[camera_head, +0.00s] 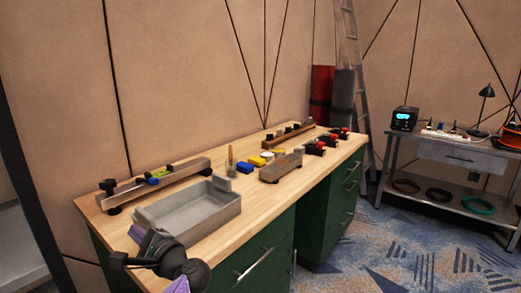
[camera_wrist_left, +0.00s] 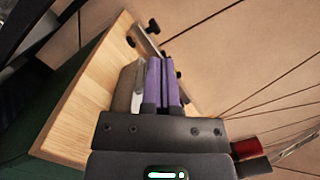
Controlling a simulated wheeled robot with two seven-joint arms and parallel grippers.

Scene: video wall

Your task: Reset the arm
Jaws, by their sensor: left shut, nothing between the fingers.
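My left gripper (camera_head: 150,243) is at the lower left of the head view, by the near left corner of the grey tray (camera_head: 190,224). Its purple fingers (camera_wrist_left: 162,70) lie side by side in the left wrist view, shut with nothing between them. The wrist view shows the workbench and wall beyond the fingers. A purple part shows at the bottom edge of the head view, but I cannot tell what it belongs to.
The wooden workbench (camera_head: 232,205) has green drawers (camera_head: 255,262). A rail device (camera_head: 153,184), a grey block (camera_head: 281,167) and several small parts stand on it. A metal cart (camera_head: 448,150) with coiled cables and a lamp (camera_head: 486,92) stands right. Carpet between is clear.

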